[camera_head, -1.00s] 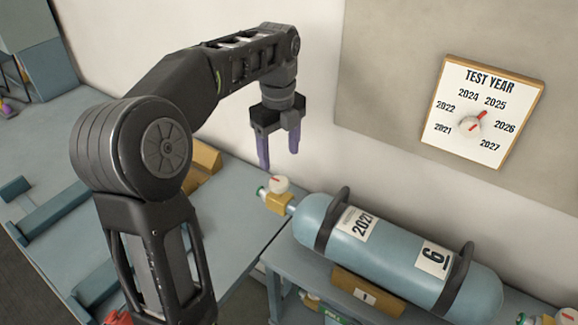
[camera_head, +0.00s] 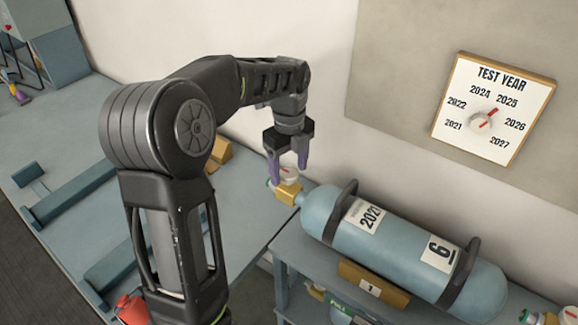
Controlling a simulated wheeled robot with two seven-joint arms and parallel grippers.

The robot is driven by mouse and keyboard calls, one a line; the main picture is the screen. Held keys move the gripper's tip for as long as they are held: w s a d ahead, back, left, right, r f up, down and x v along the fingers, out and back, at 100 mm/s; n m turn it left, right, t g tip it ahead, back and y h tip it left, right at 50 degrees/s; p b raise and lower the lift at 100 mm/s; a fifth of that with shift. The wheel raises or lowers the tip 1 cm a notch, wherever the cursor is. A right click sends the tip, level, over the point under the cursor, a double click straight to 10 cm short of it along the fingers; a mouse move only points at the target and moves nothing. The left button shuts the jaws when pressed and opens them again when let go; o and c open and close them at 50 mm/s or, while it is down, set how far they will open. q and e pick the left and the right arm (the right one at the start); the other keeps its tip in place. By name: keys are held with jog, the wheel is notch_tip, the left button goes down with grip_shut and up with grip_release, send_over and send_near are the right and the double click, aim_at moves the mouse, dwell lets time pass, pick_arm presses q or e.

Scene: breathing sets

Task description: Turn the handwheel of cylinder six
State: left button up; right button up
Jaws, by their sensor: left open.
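Cylinder six (camera_head: 400,242) is a light blue tank lying on its side, with black bands, a "6" label and a "2021" label. Its brass valve (camera_head: 287,193) points left, and the white handwheel (camera_head: 289,174) sits on top of the valve. My left gripper (camera_head: 288,174) is open and points down, its purple fingers on either side of the handwheel in the picture. I cannot tell whether the fingers touch it. My right gripper is not in view.
A blue bench (camera_head: 60,150) is at left. Another valve (camera_head: 545,317) shows at the lower right. A red object (camera_head: 132,309) lies at the lower left.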

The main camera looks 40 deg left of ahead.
pick_arm(q)
jog(key=shift+c, duration=0.3)
jog(key=c, duration=1.3)
